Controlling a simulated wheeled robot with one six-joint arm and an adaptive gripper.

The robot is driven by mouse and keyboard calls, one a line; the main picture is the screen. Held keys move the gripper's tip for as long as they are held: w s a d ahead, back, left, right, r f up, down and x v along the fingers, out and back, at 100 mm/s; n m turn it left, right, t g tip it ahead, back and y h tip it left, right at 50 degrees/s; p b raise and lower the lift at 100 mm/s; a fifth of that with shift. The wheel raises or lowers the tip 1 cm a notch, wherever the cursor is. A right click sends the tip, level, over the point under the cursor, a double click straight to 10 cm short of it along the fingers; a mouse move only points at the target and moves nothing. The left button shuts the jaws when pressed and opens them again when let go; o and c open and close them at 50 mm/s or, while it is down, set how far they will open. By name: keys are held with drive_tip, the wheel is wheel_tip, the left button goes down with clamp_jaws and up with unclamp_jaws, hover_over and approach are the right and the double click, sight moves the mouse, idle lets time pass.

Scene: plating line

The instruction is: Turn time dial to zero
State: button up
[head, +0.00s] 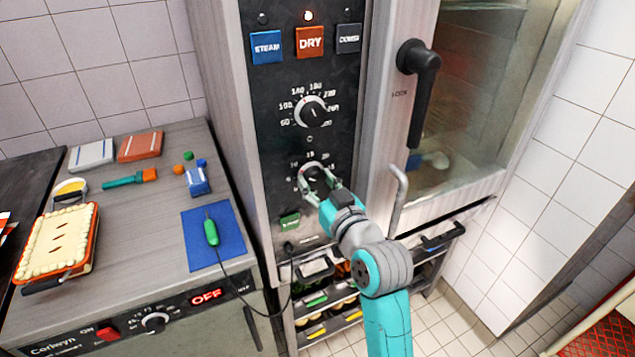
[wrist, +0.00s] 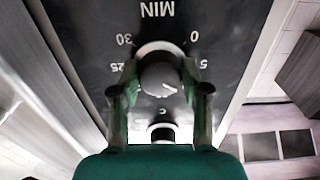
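The time dial (wrist: 160,78) is a round grey knob with a pale rim on the dark control panel, below the temperature dial. In the wrist view it appears upside down, under the word MIN, with 0, 5, 25 and 30 around it. A mark on its face seems to point to the lower right in that view. The time dial also shows in the head view (head: 313,175), partly covered by my gripper (head: 321,190). My gripper's two fingers (wrist: 160,85) are apart, one on each side of the dial. I cannot tell whether they touch it.
The temperature dial (head: 311,112) sits above, below the STEAM, DRY and COMBI buttons. A green switch (head: 290,221) is below. The oven door handle (head: 418,85) and a metal handle (head: 398,200) stand out to the right. A counter with a pie (head: 57,243) is left.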

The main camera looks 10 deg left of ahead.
drive_tip(key=c, duration=0.3)
drive_tip(key=n, duration=0.3)
drive_tip(key=shift+n, duration=0.4)
drive_tip(key=n, duration=0.3)
drive_tip(key=shift+n, duration=0.3)
drive_tip(key=n, duration=0.4)
drive_tip(key=shift+n, duration=2.5)
